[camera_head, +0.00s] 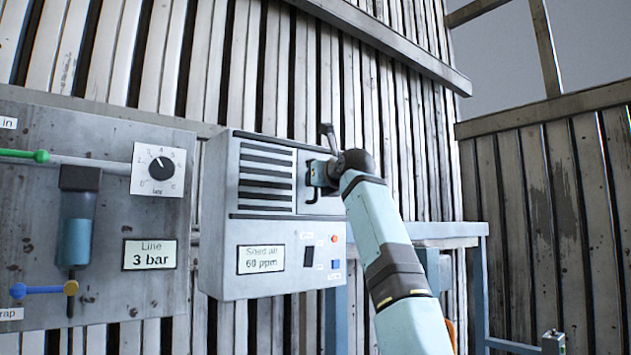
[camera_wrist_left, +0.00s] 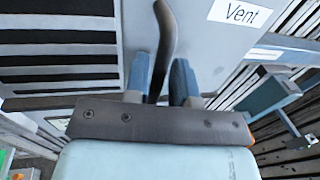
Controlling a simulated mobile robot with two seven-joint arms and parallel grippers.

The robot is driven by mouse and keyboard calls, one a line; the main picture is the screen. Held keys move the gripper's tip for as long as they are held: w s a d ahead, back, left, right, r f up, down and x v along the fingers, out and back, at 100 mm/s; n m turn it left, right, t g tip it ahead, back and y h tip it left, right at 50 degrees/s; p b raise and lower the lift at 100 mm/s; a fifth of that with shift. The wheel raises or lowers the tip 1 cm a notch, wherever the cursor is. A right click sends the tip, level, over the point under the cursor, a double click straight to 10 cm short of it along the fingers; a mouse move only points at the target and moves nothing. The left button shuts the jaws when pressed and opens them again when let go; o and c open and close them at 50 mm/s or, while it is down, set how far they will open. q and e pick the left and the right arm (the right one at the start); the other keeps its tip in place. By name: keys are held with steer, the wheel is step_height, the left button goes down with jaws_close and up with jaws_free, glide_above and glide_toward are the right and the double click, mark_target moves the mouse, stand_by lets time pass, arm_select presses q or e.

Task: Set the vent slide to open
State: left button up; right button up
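The grey blower housing (camera_head: 272,220) has dark louvre slots (camera_head: 265,178) on its upper front and a plain panel to their right. A dark curved handle (camera_wrist_left: 167,35) stands out at that panel, and part of it shows in the head view (camera_head: 314,190). My left gripper (camera_wrist_left: 160,82) has one finger on each side of this handle, with little gap, and appears closed on it. In the head view my left gripper (camera_head: 320,172) is at the housing's upper right. A white "Vent" label (camera_wrist_left: 240,13) lies right of the handle. My right gripper is out of view.
A grey panel (camera_head: 100,200) with a dial (camera_head: 161,168) and valve levers is at left. A blue-framed bench (camera_head: 440,231) stands right.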

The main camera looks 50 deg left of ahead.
arm_select(q)
steer(key=shift+o, duration=0.8)
steer(key=shift+w+f, duration=0.15)
steer(key=shift+w, duration=0.1)
steer(key=b+v, duration=0.4)
steer(key=v, duration=1)
steer(key=shift+a, duration=0.1)
